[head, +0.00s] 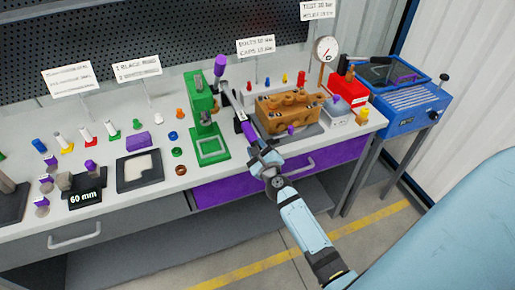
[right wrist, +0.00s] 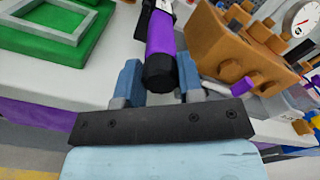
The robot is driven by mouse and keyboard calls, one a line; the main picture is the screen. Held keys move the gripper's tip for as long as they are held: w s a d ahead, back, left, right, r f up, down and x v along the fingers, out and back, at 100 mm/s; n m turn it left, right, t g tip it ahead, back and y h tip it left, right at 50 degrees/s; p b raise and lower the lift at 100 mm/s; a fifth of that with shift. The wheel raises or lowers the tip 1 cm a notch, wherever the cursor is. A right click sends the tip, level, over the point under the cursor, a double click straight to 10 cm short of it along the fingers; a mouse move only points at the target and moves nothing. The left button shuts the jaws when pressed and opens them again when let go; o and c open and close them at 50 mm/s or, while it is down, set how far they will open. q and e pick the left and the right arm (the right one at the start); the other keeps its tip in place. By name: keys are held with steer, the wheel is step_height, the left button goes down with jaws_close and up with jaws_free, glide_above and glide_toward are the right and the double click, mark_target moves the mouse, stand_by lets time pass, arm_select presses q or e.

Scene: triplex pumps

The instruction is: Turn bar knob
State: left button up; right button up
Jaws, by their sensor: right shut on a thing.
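My right gripper (head: 254,147) reaches in from the lower right to the bench's front edge. It is shut on the purple handle (head: 249,132) of a grey bar tool, which slants up and left beside the green press. In the right wrist view, the handle (right wrist: 160,35) and its black end (right wrist: 159,73) sit between the two blue-grey fingers (right wrist: 158,82). I cannot tell which part is the bar knob. My left gripper is not in view.
The green press (head: 203,115) stands left of the tool, and the orange-brown pump block (head: 287,110) stands close on its right. A dial gauge (head: 326,48), red box (head: 348,90) and blue machine (head: 410,98) are further right. Small parts fill the bench's left side.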

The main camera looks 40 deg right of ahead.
steer(key=o, duration=0.9)
